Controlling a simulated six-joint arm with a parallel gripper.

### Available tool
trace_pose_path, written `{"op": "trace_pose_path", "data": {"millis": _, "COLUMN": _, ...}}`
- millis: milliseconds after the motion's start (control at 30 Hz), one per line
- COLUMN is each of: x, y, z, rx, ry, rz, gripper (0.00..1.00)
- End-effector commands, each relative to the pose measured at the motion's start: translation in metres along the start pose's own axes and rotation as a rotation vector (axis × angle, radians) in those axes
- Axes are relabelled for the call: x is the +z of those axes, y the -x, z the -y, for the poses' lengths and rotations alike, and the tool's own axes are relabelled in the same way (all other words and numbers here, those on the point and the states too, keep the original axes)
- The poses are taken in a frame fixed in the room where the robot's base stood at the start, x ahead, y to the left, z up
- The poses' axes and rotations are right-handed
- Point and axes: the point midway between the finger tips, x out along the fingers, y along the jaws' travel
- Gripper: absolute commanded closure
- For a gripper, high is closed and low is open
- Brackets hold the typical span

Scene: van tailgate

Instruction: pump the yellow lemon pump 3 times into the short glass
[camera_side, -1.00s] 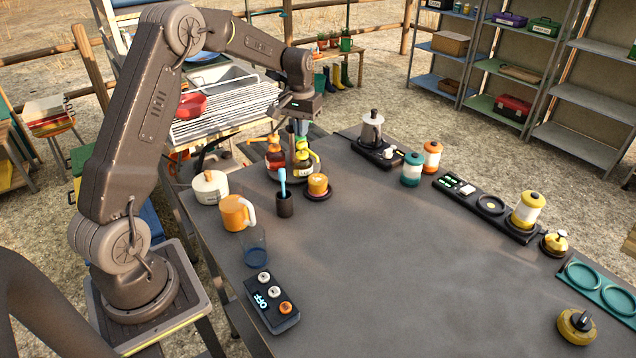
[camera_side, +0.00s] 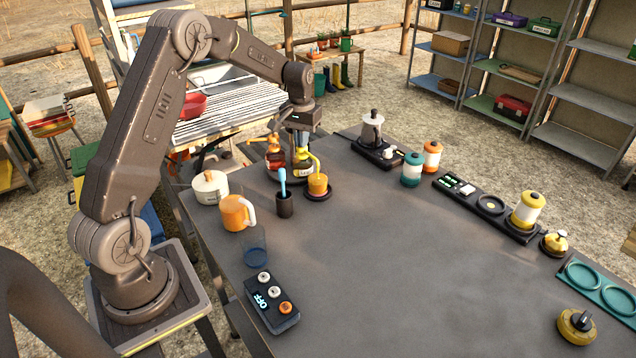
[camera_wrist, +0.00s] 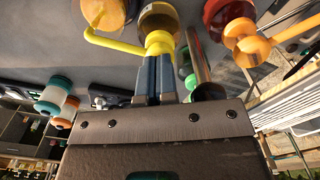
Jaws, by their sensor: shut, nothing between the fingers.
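The yellow lemon pump (camera_wrist: 160,42) stands on the far part of the table, beside a red-orange pump (camera_side: 273,157). Its yellow spout reaches over a short glass (camera_side: 318,188) holding orange-yellow contents on a dark coaster. The glass also shows at the top of the wrist view (camera_wrist: 104,12). My gripper (camera_wrist: 155,92) is shut and empty, its fingertips down at the top of the yellow pump head, seemingly touching it.
A dark cup (camera_side: 285,206) with a blue-handled tool, an orange mug (camera_side: 237,213), a white pot (camera_side: 210,187) and a clear blue-based glass (camera_side: 254,248) stand nearby. A moka pot (camera_side: 371,130) stands on a dark unit to the right. The table's middle is clear.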

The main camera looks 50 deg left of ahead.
Motion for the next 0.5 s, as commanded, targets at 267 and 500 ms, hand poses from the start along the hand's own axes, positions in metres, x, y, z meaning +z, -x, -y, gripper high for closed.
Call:
{"op": "trace_pose_path", "data": {"millis": 267, "x": 0.0007, "y": -0.0037, "z": 0.0003, "rx": -0.001, "ry": -0.001, "rz": 0.004, "gripper": 1.0}}
{"op": "trace_pose_path", "data": {"millis": 500, "x": 0.0005, "y": 0.0039, "z": 0.0003, "rx": -0.001, "ry": -0.001, "rz": 0.002, "gripper": 1.0}}
